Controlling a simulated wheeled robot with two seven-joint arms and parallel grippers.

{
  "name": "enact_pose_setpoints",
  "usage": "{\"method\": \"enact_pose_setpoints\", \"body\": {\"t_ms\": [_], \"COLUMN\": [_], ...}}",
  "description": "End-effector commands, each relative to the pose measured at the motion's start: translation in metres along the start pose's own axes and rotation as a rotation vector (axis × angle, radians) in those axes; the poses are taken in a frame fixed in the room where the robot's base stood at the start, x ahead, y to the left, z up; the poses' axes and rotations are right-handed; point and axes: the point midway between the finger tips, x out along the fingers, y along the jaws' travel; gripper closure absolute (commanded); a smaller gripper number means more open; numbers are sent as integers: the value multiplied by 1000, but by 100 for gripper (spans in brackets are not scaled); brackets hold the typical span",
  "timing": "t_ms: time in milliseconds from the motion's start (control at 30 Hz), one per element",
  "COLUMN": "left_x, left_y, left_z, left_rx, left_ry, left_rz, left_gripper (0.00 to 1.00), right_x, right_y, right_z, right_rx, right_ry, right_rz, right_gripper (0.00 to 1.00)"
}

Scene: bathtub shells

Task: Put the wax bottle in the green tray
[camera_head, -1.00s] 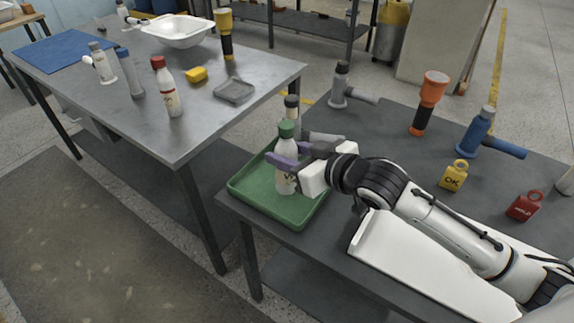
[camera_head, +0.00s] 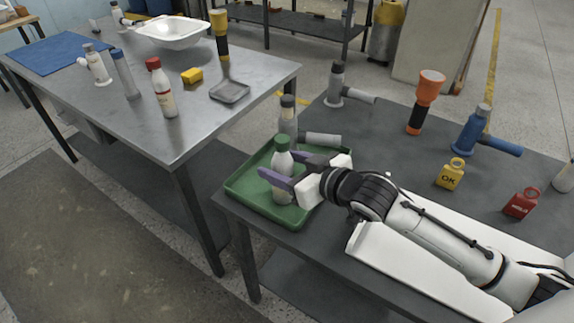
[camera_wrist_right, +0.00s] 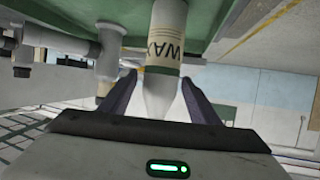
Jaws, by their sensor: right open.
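The wax bottle (camera_head: 282,163), white with a green cap, stands upright in the green tray (camera_head: 246,190) on the dark table at the right. My right gripper (camera_head: 284,174) is open, with its purple fingers on either side of the bottle. In the right wrist view the bottle (camera_wrist_right: 166,50) shows its WAX label between the two spread fingers (camera_wrist_right: 160,95), with a gap beside it. Part of the bottle is hidden behind the near finger in the head view. My left gripper is not in view.
A grey handled tool (camera_head: 288,115) stands just behind the tray. An orange flashlight (camera_head: 425,95), a blue tool (camera_head: 478,130), a yellow OK tag (camera_head: 451,174) and a red tag (camera_head: 521,203) stand farther right. A red-capped bottle (camera_head: 164,90) is on the metal table.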

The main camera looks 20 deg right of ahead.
Motion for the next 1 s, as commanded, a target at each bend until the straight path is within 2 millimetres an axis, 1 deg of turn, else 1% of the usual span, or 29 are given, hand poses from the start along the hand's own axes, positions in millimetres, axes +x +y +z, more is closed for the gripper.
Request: {"method": "enact_pose_setpoints", "body": {"t_ms": [33, 67, 167, 267, 400, 500, 600, 700, 800, 1000], "left_x": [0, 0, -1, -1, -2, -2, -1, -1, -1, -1], "left_y": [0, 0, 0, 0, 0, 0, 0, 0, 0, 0], "left_z": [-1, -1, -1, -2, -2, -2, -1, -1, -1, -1], "left_rx": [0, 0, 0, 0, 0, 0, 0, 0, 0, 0], "left_ry": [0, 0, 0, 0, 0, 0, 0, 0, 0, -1], "left_rz": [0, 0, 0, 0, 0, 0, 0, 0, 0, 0], "left_gripper": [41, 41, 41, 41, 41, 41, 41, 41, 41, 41], "right_x": [-1, -3, -16, -36, -69, -89, -103, -113, -118, -121], "right_y": [0, 0, 1, 0, 0, 0, 0, 0, 0, 0], "right_z": [-3, -2, -1, -1, 0, 0, 0, -1, -1, -2], "right_rx": [-1, -1, -1, -2, -2, -2, 0, 0, 0, 1], "right_ry": [2, 1, 0, -2, -3, -2, -3, -1, -1, 1], "right_rz": [0, 0, 0, 0, -1, 0, 1, 1, 1, 0], "right_gripper": [44, 44, 44, 44, 44, 44, 44, 44, 44, 44]}}
